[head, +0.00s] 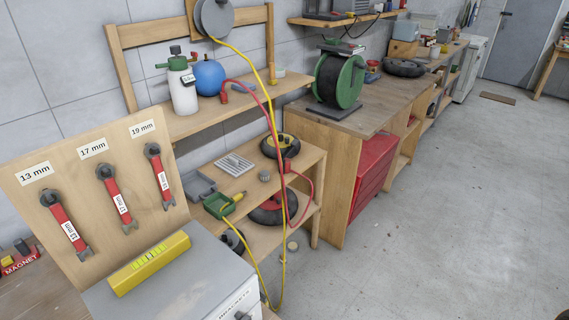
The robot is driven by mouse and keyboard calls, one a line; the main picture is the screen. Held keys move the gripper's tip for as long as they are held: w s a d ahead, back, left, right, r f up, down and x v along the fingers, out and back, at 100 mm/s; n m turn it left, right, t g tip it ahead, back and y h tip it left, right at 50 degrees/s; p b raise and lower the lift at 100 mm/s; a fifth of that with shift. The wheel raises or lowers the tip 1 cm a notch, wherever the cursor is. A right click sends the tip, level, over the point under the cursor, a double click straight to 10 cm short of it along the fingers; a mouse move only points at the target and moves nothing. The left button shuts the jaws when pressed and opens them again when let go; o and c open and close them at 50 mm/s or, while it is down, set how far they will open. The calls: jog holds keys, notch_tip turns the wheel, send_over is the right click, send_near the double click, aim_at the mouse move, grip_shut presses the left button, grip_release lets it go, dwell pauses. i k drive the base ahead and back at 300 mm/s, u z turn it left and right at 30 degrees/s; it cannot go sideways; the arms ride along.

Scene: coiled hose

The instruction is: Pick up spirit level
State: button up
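The spirit level (150,263) is a short yellow bar with a pale vial strip along its face. It lies on the grey top of a cabinet (190,290) at the lower left of the head view, in front of a wooden tool board (95,190). It lies at a slant, its right end farther back than its left. Nothing covers it. My gripper is not in view.
Several red wrenches, one of them a wrench (161,178) under the 19 mm label, hang on the board close behind the level. A yellow hose (270,110) and a red hose (311,185) hang by the wooden shelves to the right. The floor (450,210) at right is clear.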

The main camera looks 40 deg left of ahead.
aim_at(122, 282)
jog(key=i, duration=2.6)
jog(key=z, duration=3.6)
jog(key=k, duration=1.35)
jog(key=z, duration=1.95)
